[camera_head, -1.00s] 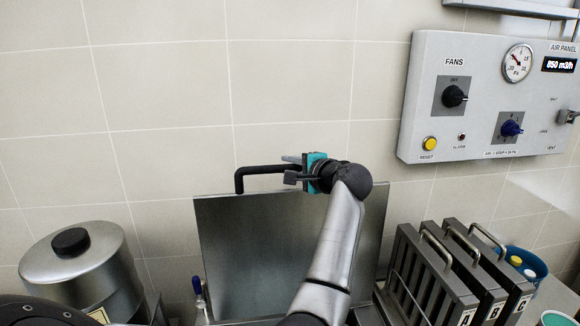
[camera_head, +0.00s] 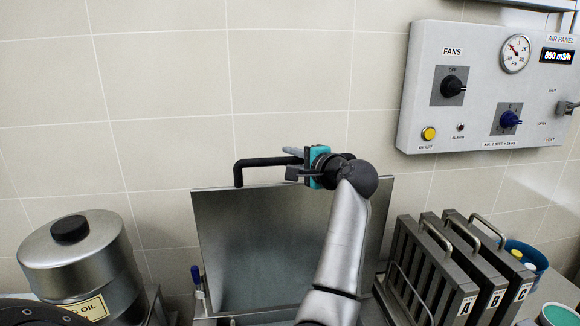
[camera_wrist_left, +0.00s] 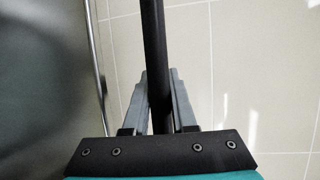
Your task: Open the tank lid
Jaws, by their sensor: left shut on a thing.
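The tank lid (camera_head: 262,250) is a flat steel plate that stands raised, near upright, in front of the tiled wall. Its black bar handle (camera_head: 262,162) runs along the top edge. My left gripper (camera_head: 297,162) is at the handle's middle, and my arm covers the right part of the lid. In the left wrist view the gripper's fingers (camera_wrist_left: 160,100) are shut around the black handle (camera_wrist_left: 154,45), with the lid's face (camera_wrist_left: 45,75) at the left. The tank's inside is hardly visible. My right gripper is not in view.
A steel oil canister (camera_head: 80,262) with a black knob stands at the left. Slotted metal baskets (camera_head: 437,270) marked A, B and C stand at the right, with a blue tub (camera_head: 533,262) behind. A control panel (camera_head: 480,90) hangs on the wall at upper right.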

